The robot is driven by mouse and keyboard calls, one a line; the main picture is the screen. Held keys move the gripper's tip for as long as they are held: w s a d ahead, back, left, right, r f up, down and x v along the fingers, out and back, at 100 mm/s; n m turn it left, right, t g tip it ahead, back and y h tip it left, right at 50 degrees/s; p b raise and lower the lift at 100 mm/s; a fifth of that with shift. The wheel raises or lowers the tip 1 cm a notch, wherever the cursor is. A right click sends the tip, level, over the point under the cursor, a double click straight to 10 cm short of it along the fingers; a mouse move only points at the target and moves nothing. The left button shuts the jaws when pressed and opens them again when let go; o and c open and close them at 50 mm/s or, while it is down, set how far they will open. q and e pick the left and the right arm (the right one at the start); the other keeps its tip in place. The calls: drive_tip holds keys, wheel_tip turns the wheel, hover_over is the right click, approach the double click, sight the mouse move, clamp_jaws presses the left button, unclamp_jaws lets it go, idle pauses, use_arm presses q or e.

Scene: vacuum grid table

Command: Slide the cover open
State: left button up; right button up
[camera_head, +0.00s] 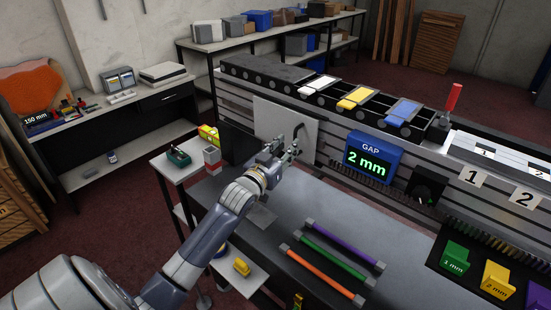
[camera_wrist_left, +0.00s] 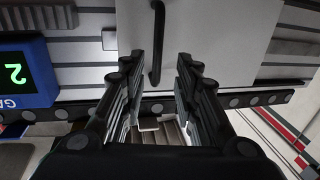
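The cover is a pale grey flat panel (camera_head: 272,112) on the front of the slotted machine bed, and it fills the upper middle of the left wrist view (camera_wrist_left: 215,40). A dark bar handle (camera_wrist_left: 157,42) stands out from it. My left gripper (camera_head: 286,148) is in front of the cover, close to the handle. In the left wrist view its two fingers (camera_wrist_left: 160,65) are spread apart, with the handle in line with the gap between them. No contact with the handle shows. My right gripper is in neither view.
A blue gap display (camera_head: 371,158) reading 2 mm sits right of the cover. Purple, green and orange bars (camera_head: 331,252) lie on the grey table (camera_head: 385,225) below. A small side stand (camera_head: 185,165) with a green bin is to the left. Numbered blocks (camera_head: 497,279) are at lower right.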

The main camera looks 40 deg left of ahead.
use_arm(q)
drive_tip(key=s, duration=0.6)
drive_tip(key=shift+s+d, duration=0.25)
drive_tip(key=shift+d, duration=0.15)
